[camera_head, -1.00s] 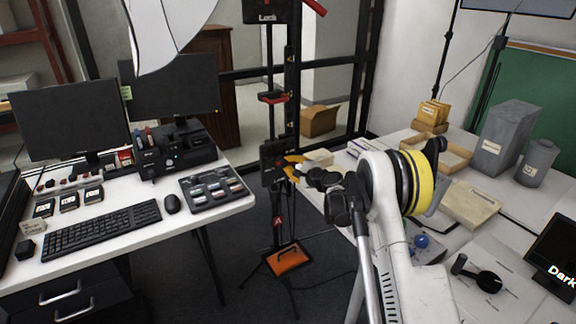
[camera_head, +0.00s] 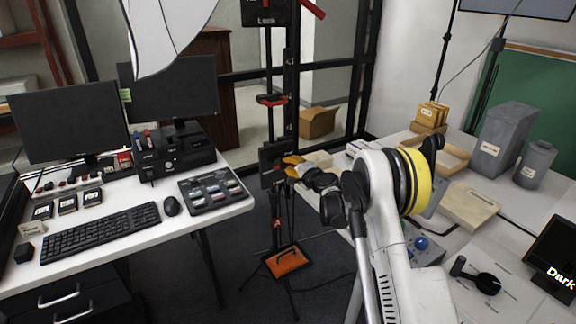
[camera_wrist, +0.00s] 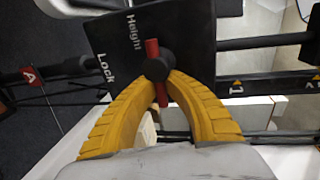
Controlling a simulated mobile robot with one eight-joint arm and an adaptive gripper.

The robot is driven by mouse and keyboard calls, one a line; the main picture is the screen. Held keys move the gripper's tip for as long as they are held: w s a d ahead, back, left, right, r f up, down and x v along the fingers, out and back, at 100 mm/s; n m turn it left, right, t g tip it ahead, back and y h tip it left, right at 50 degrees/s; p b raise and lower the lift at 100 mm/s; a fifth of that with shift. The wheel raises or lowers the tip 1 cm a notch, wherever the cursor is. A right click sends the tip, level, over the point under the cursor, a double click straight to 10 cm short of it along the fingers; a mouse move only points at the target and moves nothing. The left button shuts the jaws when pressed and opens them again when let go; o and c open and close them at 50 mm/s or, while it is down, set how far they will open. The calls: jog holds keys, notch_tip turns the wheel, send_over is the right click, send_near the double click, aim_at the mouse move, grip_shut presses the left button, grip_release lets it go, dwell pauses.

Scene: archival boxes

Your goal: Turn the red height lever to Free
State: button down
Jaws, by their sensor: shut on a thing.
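The red height lever (camera_wrist: 161,94) shows in the wrist view, with a round black hub (camera_wrist: 160,67) on a black plate (camera_wrist: 185,40). The plate reads "Height" and "Lock"; no "Free" label can be read. The lever runs nearly up and down in that view. My gripper (camera_wrist: 163,88) has yellow fingers shut on the lever, one on each side, close to the hub. In the head view my gripper (camera_head: 292,163) is at the lower black plate (camera_head: 270,164) on the stand; the lever is hidden there.
A higher plate (camera_head: 265,12) marked "Lock" has another red lever (camera_head: 312,9). A desk with a keyboard (camera_head: 102,232) is at left. A table with a grey box (camera_head: 500,140) is at right. An orange plate (camera_head: 288,260) lies at the stand's foot.

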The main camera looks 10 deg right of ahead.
jog(key=c, duration=1.4)
grip_release()
jog(key=shift+c, duration=0.2)
jog(key=shift+s, duration=0.1)
jog(key=v, duration=1.2)
